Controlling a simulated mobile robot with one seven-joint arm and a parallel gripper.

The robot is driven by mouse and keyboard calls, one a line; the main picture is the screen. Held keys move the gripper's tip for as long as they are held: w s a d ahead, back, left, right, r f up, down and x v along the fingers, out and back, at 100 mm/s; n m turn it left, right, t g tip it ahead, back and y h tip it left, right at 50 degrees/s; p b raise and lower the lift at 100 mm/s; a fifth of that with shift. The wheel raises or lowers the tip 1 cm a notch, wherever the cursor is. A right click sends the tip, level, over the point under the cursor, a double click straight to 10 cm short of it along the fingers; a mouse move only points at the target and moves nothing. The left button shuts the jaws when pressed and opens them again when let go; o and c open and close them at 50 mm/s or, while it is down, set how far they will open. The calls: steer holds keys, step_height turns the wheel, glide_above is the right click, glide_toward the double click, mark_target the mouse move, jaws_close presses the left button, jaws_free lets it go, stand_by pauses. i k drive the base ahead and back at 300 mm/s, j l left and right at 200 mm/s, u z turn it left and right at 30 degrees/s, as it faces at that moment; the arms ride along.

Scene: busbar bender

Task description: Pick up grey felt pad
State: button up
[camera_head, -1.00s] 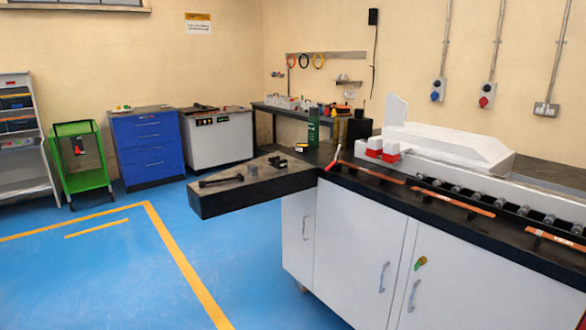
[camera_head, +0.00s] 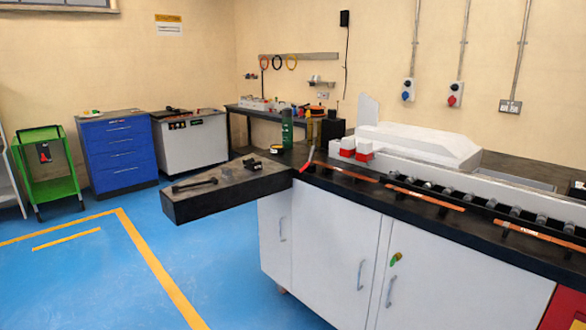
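I cannot make out a grey felt pad in the head view. The black-topped bench (camera_head: 330,182) with white cabinet doors fills the right side, and its dark extension (camera_head: 225,200) juts out to the left. A black wrench-like tool (camera_head: 194,184) and small black parts (camera_head: 252,165) lie on that extension. The far workbench (camera_head: 240,107) and the top of the blue drawer cabinet (camera_head: 118,150) hold small items too small to identify. My gripper is not in view.
A white bending machine (camera_head: 420,145) with rollers and copper bars (camera_head: 437,199) runs along the bench. A white machine cabinet (camera_head: 190,145) and a green cart (camera_head: 45,170) stand at the back left. The blue floor (camera_head: 90,285) at left is clear, with yellow lines.

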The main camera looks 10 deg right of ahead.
mark_target(226, 172)
steer(key=i+l+u, duration=0.3)
steer(key=i+l, duration=0.2)
steer(key=i, duration=0.25)
steer(key=i+l+u, duration=0.35)
steer(key=i+l, duration=0.3)
steer(key=i+l+u, duration=0.3)
steer(key=i+l, duration=0.5)
steer(key=i, duration=0.4)
